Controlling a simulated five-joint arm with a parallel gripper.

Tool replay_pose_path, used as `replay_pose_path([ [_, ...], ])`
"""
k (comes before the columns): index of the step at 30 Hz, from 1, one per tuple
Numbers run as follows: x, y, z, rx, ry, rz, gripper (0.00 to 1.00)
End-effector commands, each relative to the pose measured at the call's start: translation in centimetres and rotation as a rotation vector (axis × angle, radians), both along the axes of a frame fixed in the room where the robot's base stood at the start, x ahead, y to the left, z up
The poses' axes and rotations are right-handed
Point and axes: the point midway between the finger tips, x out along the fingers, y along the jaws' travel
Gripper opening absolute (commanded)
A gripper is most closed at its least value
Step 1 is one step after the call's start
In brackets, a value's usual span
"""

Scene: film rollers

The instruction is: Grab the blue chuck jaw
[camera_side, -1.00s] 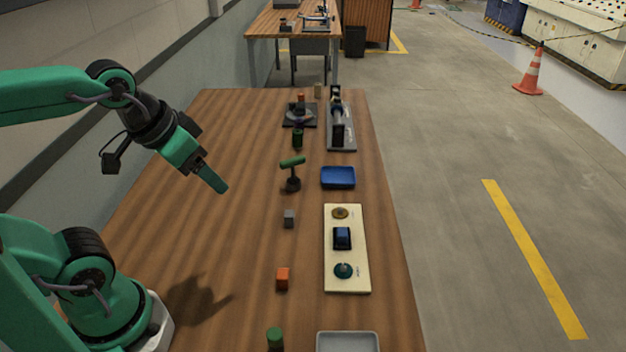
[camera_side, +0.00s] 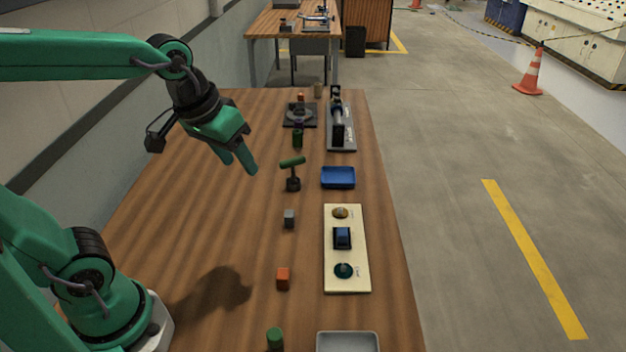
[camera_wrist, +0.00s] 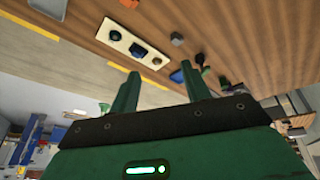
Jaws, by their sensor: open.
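No part is plainly recognisable as a blue chuck jaw. A small dark-blue block (camera_side: 342,238) sits in the middle of a cream board (camera_side: 346,282), between a brass round part (camera_side: 340,212) and a dark green round part (camera_side: 344,270). The blue block also shows in the wrist view (camera_wrist: 139,49). I cannot tell whether it is the jaw. A dark chuck-like fixture (camera_side: 300,115) stands at the far end; its details are too small to read. My gripper (camera_side: 240,166) is open and empty, high above the table, left of the board. Its two fingers (camera_wrist: 160,68) show apart in the wrist view.
A blue tray (camera_side: 338,185) lies beyond the board and a grey tray (camera_side: 348,336) at the near edge. A green-topped stand (camera_side: 292,172), grey block (camera_side: 289,218), orange block (camera_side: 282,278) and green cylinder (camera_side: 275,338) line the board's left. The table's left is clear.

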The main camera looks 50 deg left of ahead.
Motion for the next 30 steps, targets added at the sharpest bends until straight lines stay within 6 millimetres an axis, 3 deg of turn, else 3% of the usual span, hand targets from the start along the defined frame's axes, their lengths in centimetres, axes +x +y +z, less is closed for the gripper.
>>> replay_pose_path([
  [14,8.0,-2.8,-2.4,-0.075,0.151,0.209,0.47],
  [30,15.9,-7.0,-9.3,-0.104,0.306,0.464,0.47],
])
